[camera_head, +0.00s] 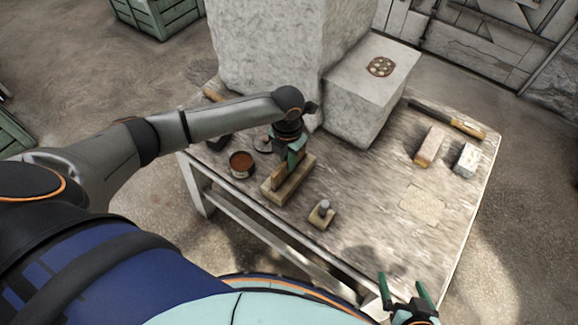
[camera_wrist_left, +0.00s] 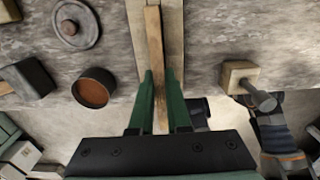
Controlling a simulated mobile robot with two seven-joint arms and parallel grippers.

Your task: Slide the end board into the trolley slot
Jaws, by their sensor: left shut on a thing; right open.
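The end board (camera_wrist_left: 154,50) is a narrow brown wooden strip between the green fingers of my left gripper (camera_wrist_left: 160,78), which is shut on it. In the head view the board (camera_head: 279,172) stands on edge over the pale wooden trolley (camera_head: 298,184), below my left gripper (camera_head: 291,160). In the left wrist view the board runs lengthwise between the trolley's two pale sides (camera_wrist_left: 174,30). I cannot tell how deep it sits in the slot; fingers and board hide part of it. My right gripper (camera_head: 408,292) is open and empty at the table's front right.
A round tin with brown contents (camera_head: 241,164) stands left of the trolley. A wooden block with a grey peg (camera_head: 322,213) is to its right. Large plaster blocks (camera_head: 357,98) stand behind. Two small blocks (camera_head: 430,145) lie at right. The table's (camera_head: 375,215) front middle is clear.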

